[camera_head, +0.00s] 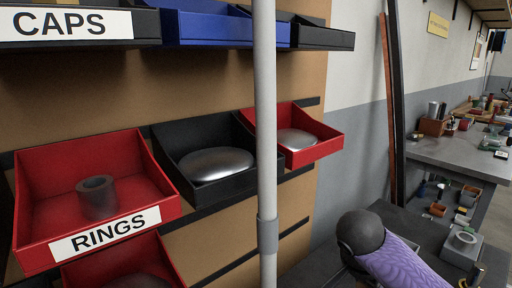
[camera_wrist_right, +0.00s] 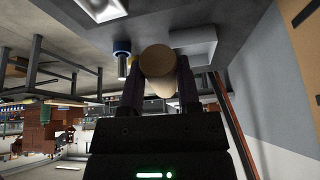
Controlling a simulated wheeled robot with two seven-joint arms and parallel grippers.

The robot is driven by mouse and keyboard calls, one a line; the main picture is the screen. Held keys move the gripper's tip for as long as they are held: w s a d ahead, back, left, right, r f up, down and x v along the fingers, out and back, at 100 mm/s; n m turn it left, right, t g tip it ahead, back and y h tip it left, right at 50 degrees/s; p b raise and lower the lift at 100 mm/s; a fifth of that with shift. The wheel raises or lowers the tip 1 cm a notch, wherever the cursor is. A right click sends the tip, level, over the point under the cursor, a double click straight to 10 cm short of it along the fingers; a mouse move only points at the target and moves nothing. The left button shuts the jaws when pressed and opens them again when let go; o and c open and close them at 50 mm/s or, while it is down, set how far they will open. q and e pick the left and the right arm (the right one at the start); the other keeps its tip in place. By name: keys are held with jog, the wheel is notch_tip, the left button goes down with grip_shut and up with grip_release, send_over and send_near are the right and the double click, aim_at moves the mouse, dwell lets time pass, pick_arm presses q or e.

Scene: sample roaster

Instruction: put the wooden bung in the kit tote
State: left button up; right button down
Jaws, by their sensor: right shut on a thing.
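The wooden bung (camera_wrist_right: 157,60) is a tan, rounded piece with a paler part below, seen in the right wrist view. My right gripper (camera_wrist_right: 159,78) is shut on it, with one dark finger on each side. The bung hides whatever is directly behind it. A pale grey, tray-like shape (camera_wrist_right: 203,47) shows behind and to the right of the bung; I cannot tell whether it is the kit tote. No thing in the head view is clearly the kit tote. Neither gripper shows in the head view.
In the head view, a red RINGS bin (camera_head: 38,195) holds a grey ring. A black bin (camera_head: 212,124) and a smaller red bin (camera_head: 325,148) hold silvery domes. A grey vertical pole (camera_head: 265,120) stands in front. A cluttered workbench (camera_head: 440,150) is at far right.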

jog(key=s+a+r+n+t+y, duration=0.1)
jog(key=s+a+r+n+y, duration=0.15)
jog(key=r+n, duration=0.35)
jog(key=s+a+r+n+t+y, duration=0.1)
jog(key=a+r+n, duration=0.25)
jog(key=r, duration=0.55)
jog(key=s+a+n, duration=0.1)
jog(key=s+n, duration=0.1)
jog(key=s, duration=0.2)
pick_arm(q)
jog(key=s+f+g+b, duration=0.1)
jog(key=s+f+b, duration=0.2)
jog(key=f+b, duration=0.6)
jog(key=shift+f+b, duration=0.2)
jog(key=shift+b, duration=0.3)
pick_arm(e)
notch_tip(320, 180, down, 13)
jog(key=w, duration=0.1)
jog(key=shift+g+y, duration=0.3)
jog(key=shift+y, duration=0.15)
